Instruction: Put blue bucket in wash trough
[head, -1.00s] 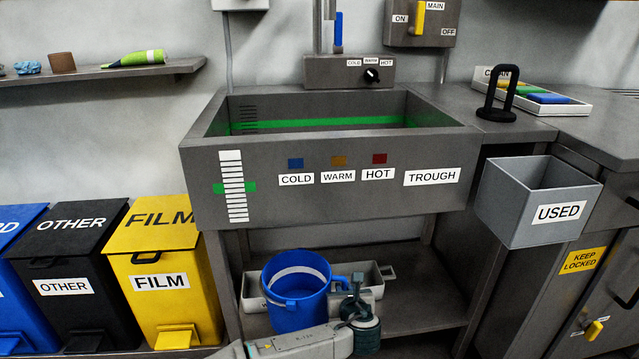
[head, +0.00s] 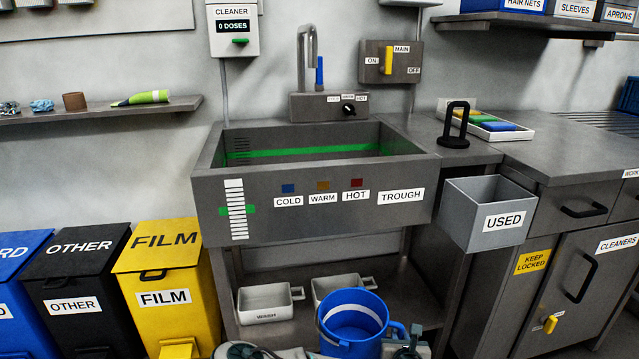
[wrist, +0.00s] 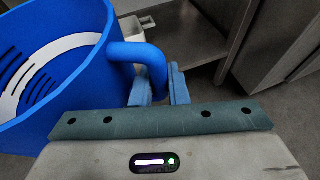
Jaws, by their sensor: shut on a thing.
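The blue bucket (head: 352,322) is at the bottom middle of the head view, in front of the shelf under the trough. It is close to upright, with a white band and dark marks inside. In the wrist view the bucket (wrist: 75,85) fills the left side, and its handle runs between the blue fingers. My gripper (wrist: 160,85) is shut on that handle. In the head view my gripper is partly cut off at the bottom edge. The wash trough (head: 312,205) is grey, labelled TROUGH, with a green line inside, and stands above and behind the bucket.
A grey USED bin (head: 490,215) hangs right of the trough. A yellow FILM bin (head: 165,270) stands left. A tap (head: 307,60) rises behind the trough.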

